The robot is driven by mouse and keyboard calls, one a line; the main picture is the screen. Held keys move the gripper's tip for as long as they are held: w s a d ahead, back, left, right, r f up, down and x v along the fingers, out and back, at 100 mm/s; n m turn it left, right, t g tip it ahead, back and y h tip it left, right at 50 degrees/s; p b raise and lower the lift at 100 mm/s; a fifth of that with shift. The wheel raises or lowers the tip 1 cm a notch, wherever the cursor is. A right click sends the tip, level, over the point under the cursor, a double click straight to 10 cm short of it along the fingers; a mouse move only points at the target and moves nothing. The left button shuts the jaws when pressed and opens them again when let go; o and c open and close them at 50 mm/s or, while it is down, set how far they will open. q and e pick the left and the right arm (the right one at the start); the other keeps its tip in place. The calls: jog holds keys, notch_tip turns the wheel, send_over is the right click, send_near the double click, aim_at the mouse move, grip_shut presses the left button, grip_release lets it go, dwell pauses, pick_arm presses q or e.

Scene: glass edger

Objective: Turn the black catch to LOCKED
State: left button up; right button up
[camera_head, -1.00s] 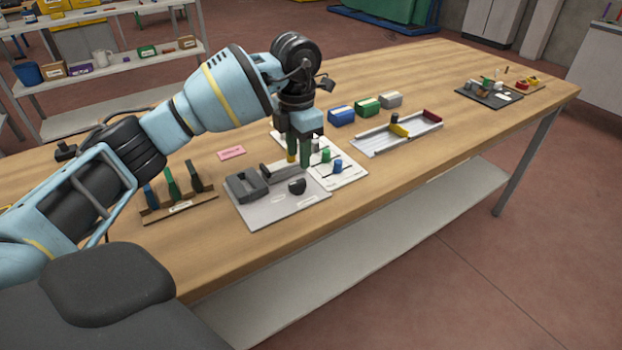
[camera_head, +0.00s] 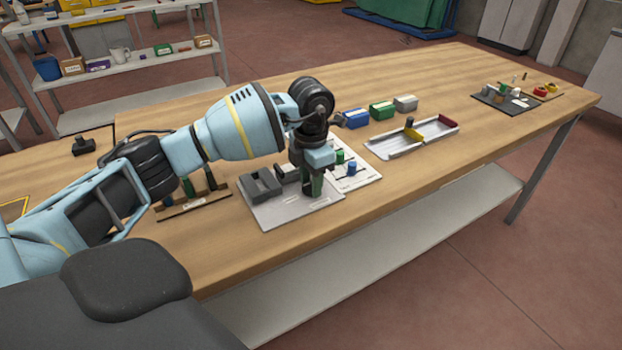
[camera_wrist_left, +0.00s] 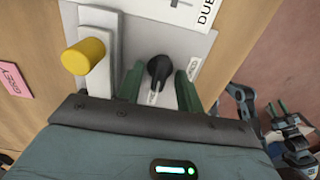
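The black catch (camera_wrist_left: 158,70) is a small dark knob on a light grey plate (camera_wrist_left: 203,45), seen in the left wrist view. Small labels lie beside it, too small to read surely. My left gripper (camera_wrist_left: 158,85) is open, with its green fingers on either side of the catch; whether they touch it I cannot tell. In the head view the left gripper (camera_head: 312,185) points down over the right part of the grey plate (camera_head: 270,215), hiding the catch. A dark grey block (camera_head: 262,187) sits on the plate's left. My right gripper does not show in the head view.
A white board with green and blue knobs (camera_head: 352,169) lies behind the plate. A rack (camera_head: 195,205) stands left, a tray (camera_head: 400,143) to the right. The front table edge is close.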

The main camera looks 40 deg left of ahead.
pick_arm(q)
jog(key=shift+c, duration=0.3)
grip_shut()
